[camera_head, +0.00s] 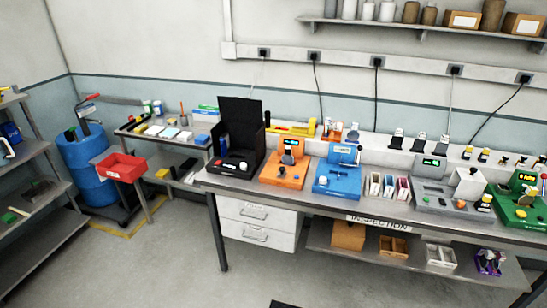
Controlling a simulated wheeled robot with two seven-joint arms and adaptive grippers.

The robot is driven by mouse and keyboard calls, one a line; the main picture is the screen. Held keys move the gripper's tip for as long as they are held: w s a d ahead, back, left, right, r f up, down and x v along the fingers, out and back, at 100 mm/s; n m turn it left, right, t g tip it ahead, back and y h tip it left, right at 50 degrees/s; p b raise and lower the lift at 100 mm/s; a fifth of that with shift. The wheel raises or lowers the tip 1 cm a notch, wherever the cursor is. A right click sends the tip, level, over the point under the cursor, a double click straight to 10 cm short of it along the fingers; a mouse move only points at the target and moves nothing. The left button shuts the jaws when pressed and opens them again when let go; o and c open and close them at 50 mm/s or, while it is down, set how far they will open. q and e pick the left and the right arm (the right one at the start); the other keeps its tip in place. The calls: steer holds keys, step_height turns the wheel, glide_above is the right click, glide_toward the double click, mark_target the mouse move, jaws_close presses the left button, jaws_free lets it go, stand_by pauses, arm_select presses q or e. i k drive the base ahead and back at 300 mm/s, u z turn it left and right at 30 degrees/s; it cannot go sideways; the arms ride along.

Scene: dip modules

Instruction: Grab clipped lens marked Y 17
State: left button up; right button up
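I cannot make out a lens marked Y 17; any small lettering is too small to read. Several small black upright pieces (420,143) stand at the back of the inspection bench (222,183). Small black-and-yellow pieces (484,156) stand farther right along the same back edge. I cannot tell whether any of these is a clipped lens. Neither of my grippers is in view.
The bench carries a black case (240,130), an orange device (286,172), a blue device (337,178), a grey device (450,190) and a green device (518,207). At left are a red bin (121,167) and blue drum (85,160).

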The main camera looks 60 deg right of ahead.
mark_target(287, 158)
steer(key=z, duration=0.3)
steer(key=i, duration=0.75)
steer(key=z, duration=1.25)
steer(key=i, duration=0.6)
steer(key=z, duration=0.55)
